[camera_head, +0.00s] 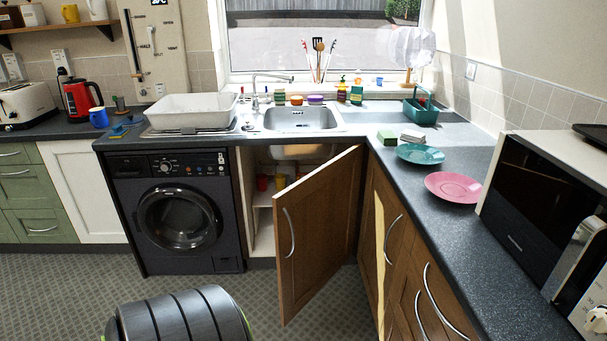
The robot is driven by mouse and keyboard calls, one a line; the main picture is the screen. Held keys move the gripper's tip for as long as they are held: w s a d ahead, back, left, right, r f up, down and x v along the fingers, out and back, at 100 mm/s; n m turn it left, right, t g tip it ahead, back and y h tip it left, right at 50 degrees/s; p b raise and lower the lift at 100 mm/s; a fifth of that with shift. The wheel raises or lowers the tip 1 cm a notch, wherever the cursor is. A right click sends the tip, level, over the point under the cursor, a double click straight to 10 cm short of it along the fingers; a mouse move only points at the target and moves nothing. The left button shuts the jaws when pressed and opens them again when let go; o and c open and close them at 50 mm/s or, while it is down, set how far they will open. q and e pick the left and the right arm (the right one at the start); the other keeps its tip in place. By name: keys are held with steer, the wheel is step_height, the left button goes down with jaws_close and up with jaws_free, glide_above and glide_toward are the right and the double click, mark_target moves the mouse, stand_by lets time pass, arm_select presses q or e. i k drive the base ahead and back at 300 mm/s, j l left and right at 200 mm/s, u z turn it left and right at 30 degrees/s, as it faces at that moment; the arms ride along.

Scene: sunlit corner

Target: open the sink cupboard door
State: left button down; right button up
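The sink cupboard door (318,232) is brown wood with a curved metal handle (290,232) near its left edge. It stands ajar, swung out into the room from its right side. Behind it the cupboard interior (262,185) shows, with a pale shelf and several small coloured items; the door hides the rest. The sink (300,118) is set in the worktop above. Neither of my grippers is in view.
A dark washing machine (178,212) stands left of the cupboard. Brown cupboards and drawers (400,245) run along the right under a dark worktop holding a microwave (540,205). The patterned floor (275,290) in front is mostly clear. A dark ribbed rounded object (182,318) is at the bottom.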

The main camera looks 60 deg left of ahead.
mark_target(315, 218)
steer(key=j+z, duration=0.15)
steer(key=j, duration=0.3)
steer(key=k+j+z, duration=0.15)
steer(key=j, duration=0.25)
steer(key=k+j+z, duration=0.15)
steer(key=j, duration=0.3)
steer(key=j+z, duration=0.2)
steer(key=j, duration=0.25)
steer(key=k+j+z, duration=0.15)
steer(key=j, duration=0.2)
